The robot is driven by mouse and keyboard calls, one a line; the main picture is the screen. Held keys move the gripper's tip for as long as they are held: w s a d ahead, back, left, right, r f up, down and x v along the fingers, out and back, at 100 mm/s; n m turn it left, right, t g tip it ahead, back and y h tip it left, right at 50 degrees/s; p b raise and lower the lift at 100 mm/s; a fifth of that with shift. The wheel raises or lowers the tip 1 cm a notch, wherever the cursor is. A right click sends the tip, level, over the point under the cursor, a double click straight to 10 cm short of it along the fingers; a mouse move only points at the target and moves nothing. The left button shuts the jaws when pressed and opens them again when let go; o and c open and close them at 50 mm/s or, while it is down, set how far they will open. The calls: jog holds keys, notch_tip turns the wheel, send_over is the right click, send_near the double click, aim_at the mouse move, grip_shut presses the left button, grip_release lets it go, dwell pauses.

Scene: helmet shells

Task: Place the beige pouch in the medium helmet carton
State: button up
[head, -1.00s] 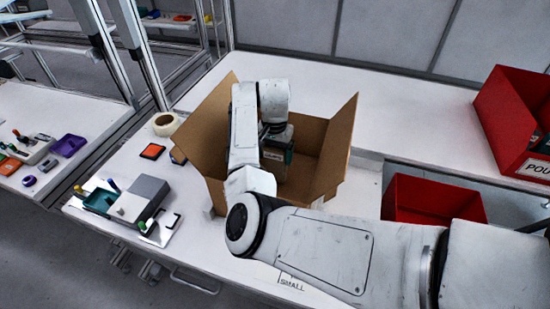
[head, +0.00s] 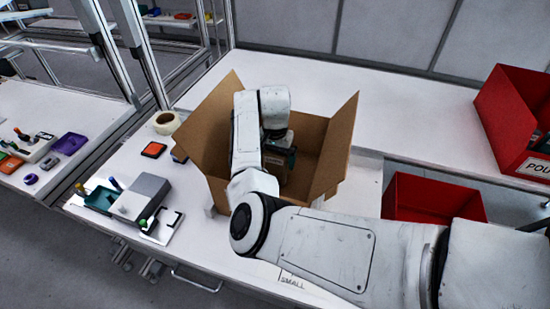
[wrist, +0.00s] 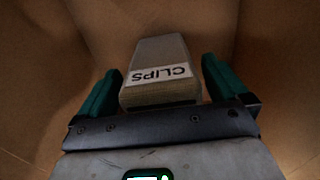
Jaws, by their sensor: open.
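The beige pouch (wrist: 158,52), labelled CLIPS, shows in the wrist view between the two teal fingers of my gripper (wrist: 161,68). The fingers are spread, with narrow gaps beside the pouch. Brown cardboard surrounds it; I cannot tell exactly how it rests on the carton floor. In the head view, the open brown carton (head: 335,145) stands on the white bench with its flaps up. My gripper (head: 279,160) reaches down inside it, and my arm hides much of the carton's near left side and most of the pouch.
Tall cardboard flaps stand close around my arm. A red bin (head: 425,198) sits to the right, and another red bin (head: 510,120) is at the far right. A grey device (head: 145,195) and a tape roll (head: 166,122) lie to the left. The bench behind the carton is clear.

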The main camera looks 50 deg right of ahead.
notch_tip(320, 180, up, 12)
jog(key=shift+r+b, duration=0.15)
jog(key=shift+b, duration=0.6)
jog(key=shift+c, duration=0.5)
dwell(0.5)
